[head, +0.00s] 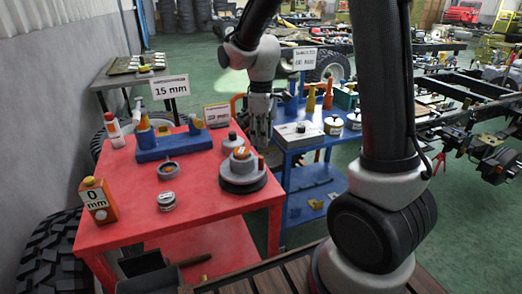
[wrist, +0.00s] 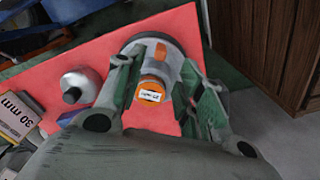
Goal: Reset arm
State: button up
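My gripper (head: 260,136) hangs pointing down near the right back edge of the red table (head: 215,215). In the wrist view my gripper (wrist: 165,72) has its two green-grey fingers spread apart. A grey round part with an orange top (wrist: 152,90) shows between the fingers in that view. In the head view this part (head: 241,168) stands on a dark round base at the table's right side, below and left of the fingertips. I see no contact between the fingers and it.
A blue cart (head: 318,160) with several parts stands behind and right of the table. On the red table are a blue fixture (head: 172,147), an orange "0 mm" box (head: 98,200), grey rings (head: 168,170) and a round white part (head: 232,140). Large tires lie at the left.

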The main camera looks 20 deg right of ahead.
notch_tip(320, 180, up, 2)
jog(key=shift+r, duration=0.25)
dwell(0.4)
jog(key=s+d+r+m+t, duration=0.1)
jog(key=s+d+r+m, duration=0.2)
jog(key=s, duration=0.4)
jog(key=s+d+r+m+t, duration=0.2)
jog(key=s+d+r+m, duration=0.1)
jog(key=s, duration=0.5)
jog(key=s+d+r+m+t, duration=0.1)
jog(key=s+d+r+m, duration=0.2)
jog(key=s+r+m, duration=0.2)
jog(key=s, duration=0.2)
jog(key=shift+s+d+r, duration=0.2)
jog(key=shift+s+d, duration=0.15)
